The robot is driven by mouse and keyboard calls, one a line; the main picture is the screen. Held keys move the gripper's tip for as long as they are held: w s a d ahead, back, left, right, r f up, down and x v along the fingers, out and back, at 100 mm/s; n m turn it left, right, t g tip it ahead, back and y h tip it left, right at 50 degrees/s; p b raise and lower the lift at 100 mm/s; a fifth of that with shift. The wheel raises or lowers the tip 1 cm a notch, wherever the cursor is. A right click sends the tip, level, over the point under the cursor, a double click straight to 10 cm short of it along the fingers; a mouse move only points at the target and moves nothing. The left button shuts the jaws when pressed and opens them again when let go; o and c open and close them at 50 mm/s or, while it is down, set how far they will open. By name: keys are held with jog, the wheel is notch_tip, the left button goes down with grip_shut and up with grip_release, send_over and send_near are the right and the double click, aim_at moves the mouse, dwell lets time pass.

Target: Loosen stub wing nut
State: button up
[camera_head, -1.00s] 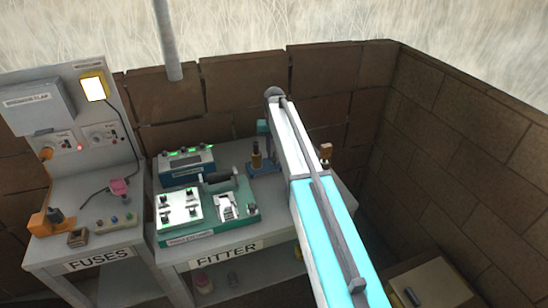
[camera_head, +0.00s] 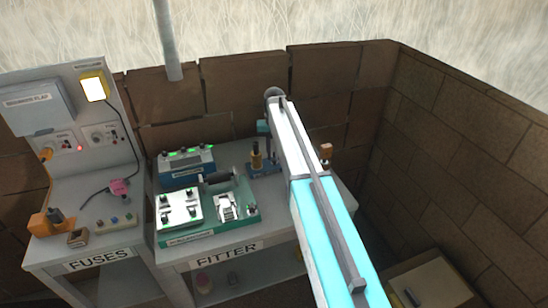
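I cannot make out a wing nut in this view; it is too small or hidden. On the FITTER bench (camera_head: 232,262), a blue stand (camera_head: 264,168) with a dark and brass-coloured cylinder (camera_head: 256,160) stands at the back, just left of my arm. A small brown-topped piece (camera_head: 325,152) shows just right of my arm. My white and cyan arm reaches over the right part of the bench and covers much of it. My gripper is not visible, so I cannot see its fingers or any contact.
The FUSES bench (camera_head: 100,266) is at left. Brick walls close off the back and right. A pale box (camera_head: 440,280) stands low at right.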

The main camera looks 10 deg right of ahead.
jog(key=shift+r, duration=0.15)
jog(key=shift+r+p, duration=0.95)
jog(key=shift+r, duration=0.9)
jog(key=shift+r, duration=0.15)
jog(key=shift+r+p, duration=1)
jog(key=shift+r, duration=0.85)
jog(key=shift+r, duration=0.15)
notch_tip(320, 180, up, 12)
jog(key=b, duration=0.5)
send_over(274, 156)
jog(key=shift+r, duration=0.75)
jog(key=shift+s+f, duration=0.1)
jog(key=shift+s, duration=0.05)
